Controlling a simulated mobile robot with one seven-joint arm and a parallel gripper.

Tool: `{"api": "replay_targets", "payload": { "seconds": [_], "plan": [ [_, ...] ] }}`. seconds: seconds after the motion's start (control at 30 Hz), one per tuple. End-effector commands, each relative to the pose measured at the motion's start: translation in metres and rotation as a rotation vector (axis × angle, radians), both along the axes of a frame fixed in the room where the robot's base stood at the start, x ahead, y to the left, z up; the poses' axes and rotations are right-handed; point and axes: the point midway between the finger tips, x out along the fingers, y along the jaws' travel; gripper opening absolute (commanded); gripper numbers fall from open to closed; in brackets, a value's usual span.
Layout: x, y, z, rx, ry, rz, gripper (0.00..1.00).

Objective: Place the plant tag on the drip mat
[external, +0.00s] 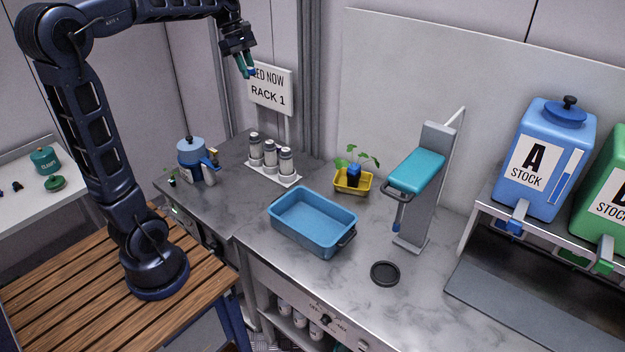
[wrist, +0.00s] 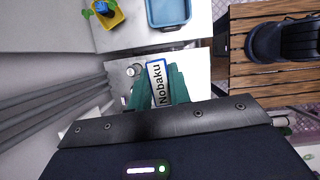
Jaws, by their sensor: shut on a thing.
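The plant tag (wrist: 158,85) is a white plate with a blue edge, lettered "Nobaku". My gripper (external: 246,72) is shut on it, with the tag between its teal fingers in the wrist view. In the external view the gripper is high up, in front of the wall near the Rack 1 sign, and the tag is too small there to read. A small round black mat (external: 385,273), which looks like the drip mat, lies flat and bare on the grey counter, far to the right of and below the gripper.
A blue tray (external: 274,222) stands left of the black mat. A yellow planter (external: 340,184) with a seedling and a grey stand (external: 412,241) with a teal head stand behind. Shakers sit at the back left, and stock dispensers (external: 535,190) at right. Counter around the mat is clear.

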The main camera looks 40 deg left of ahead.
Motion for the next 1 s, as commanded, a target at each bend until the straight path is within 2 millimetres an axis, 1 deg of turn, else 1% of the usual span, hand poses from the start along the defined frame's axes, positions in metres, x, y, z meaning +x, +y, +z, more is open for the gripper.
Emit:
{"api": "replay_targets", "payload": {
  "seconds": [0.17, 0.27, 0.37, 0.57, 0.67, 0.7, 0.87, 1.0],
  "plan": [
    [0.024, -0.032, 0.004, 0.001, -0.002, -0.008, 0.00],
    [0.039, -0.056, 0.006, 0.001, -0.003, -0.010, 0.00],
    [0.055, -0.084, 0.009, 0.001, -0.003, -0.013, 0.00],
    [0.082, -0.146, 0.012, 0.000, -0.002, -0.016, 0.00],
    [0.092, -0.179, 0.013, 0.000, -0.003, -0.017, 0.00],
    [0.096, -0.193, 0.014, 0.000, -0.003, -0.018, 0.00],
    [0.106, -0.251, 0.016, 0.000, -0.003, -0.023, 0.00],
    [0.111, -0.303, 0.016, 0.000, -0.003, -0.026, 0.00]
  ]
}}
